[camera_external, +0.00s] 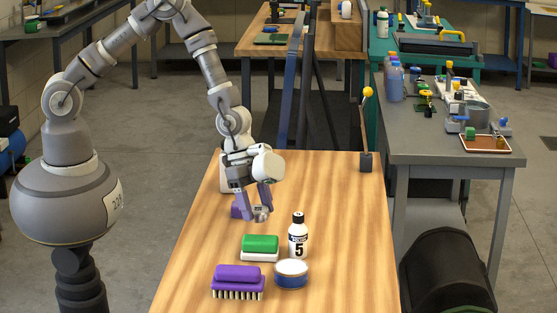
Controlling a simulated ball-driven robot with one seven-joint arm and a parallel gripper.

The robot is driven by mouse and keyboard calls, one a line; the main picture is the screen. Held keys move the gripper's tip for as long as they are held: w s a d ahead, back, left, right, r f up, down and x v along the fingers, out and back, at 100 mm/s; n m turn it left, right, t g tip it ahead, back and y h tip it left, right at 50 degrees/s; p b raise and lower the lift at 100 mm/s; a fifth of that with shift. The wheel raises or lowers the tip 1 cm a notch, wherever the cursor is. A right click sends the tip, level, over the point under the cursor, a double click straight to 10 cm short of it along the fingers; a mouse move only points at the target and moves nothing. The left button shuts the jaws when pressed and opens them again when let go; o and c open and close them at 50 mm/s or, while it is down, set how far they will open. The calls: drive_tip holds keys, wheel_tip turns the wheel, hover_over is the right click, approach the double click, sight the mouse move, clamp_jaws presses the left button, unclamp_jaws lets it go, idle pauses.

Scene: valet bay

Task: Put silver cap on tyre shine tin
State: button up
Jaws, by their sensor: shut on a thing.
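My gripper (260,208) is above the left-middle part of the wooden table, pointing down, with its fingers shut on a small grey object that looks like the silver cap (261,214). The fingers partly cover the cap. A low, round blue tin (291,276) with a pale top stands near the front of the table, likely the tyre shine tin. It is in front of and to the right of my gripper, apart from it. Any lettering on the tin is too small to read.
A white bottle (298,240) with a black cap and a "5" stands just behind the tin. A green-and-white block (260,246) and a purple brush (238,280) lie to its left. The table's right side is clear.

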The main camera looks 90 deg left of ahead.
drive_tip(key=s+d, duration=0.6)
drive_tip(key=d, duration=0.3)
drive_tip(key=b, duration=0.3)
hover_over(294, 268)
drive_tip(key=s+a, duration=0.1)
drive_tip(key=shift+f+m, duration=0.3)
drive_tip(key=shift+f, duration=0.25)
wheel_tip(294, 268, down, 4)
drive_tip(key=shift+r+b, duration=0.15)
drive_tip(key=shift+b, duration=0.95)
drive_tip(key=shift+r, duration=0.15)
drive_tip(key=o, duration=1)
drive_tip(key=shift+o, duration=0.2)
